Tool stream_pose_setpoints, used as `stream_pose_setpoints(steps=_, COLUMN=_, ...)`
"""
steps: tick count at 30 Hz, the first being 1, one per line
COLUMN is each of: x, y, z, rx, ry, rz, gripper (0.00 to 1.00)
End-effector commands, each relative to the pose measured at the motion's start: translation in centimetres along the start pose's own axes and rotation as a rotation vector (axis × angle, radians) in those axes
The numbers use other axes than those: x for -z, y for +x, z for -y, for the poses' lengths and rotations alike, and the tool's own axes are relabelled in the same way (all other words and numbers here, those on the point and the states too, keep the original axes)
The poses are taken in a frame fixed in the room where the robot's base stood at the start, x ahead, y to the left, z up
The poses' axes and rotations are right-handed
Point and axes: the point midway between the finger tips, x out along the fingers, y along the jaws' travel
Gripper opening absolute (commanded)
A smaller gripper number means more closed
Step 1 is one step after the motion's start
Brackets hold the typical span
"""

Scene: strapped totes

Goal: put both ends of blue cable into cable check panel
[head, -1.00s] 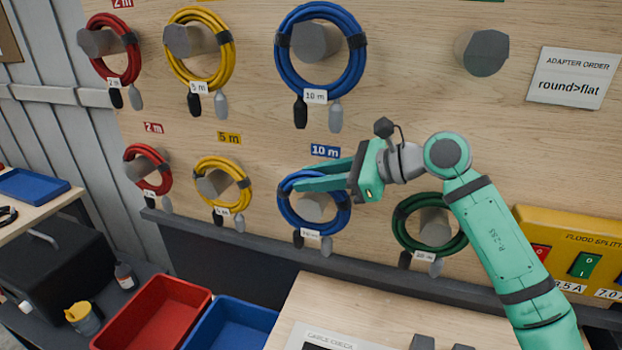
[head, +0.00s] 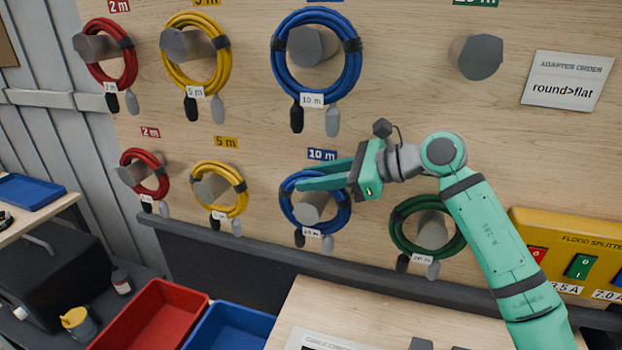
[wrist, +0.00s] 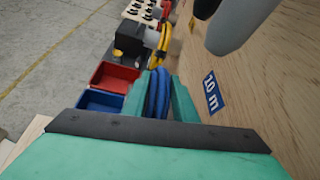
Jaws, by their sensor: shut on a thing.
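The lower blue cable coil (head: 345,213), tagged 10 m, hangs around its grey peg (head: 312,208) on the wooden board. Its dark and grey plug ends hang below it. My gripper (head: 303,182) is shut on the top of this coil, reaching in from the right. In the wrist view the blue strands (wrist: 158,98) lie between the two green fingers. A second, larger blue coil (head: 278,62) hangs on the peg above. The cable check panel (head: 318,341) shows only as a pale edge at the bottom of the head view, mostly cut off.
Red (head: 125,160) and yellow (head: 205,167) coils hang to the left, a green coil (head: 398,235) close on the right below my arm. A dark ledge (head: 265,257) runs under the coils. Red (head: 150,318) and blue (head: 232,330) bins stand lower left.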

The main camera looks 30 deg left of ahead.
Motion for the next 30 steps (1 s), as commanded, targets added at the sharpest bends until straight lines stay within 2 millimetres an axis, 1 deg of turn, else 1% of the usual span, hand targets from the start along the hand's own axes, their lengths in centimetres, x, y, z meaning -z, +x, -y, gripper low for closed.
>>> stream_pose_setpoints(steps=3, x=-0.26, y=0.17, z=0.23, rx=-0.001, ry=-0.004, rz=0.004, gripper=0.00)
stream_pose_setpoints(steps=15, x=-0.12, y=0.36, z=0.93, rx=-0.003, ry=-0.004, rz=0.005, gripper=0.00)
stream_pose_setpoints(steps=30, x=-0.02, y=0.15, z=0.87, rx=0.000, ry=-0.003, rz=0.004, gripper=0.00)
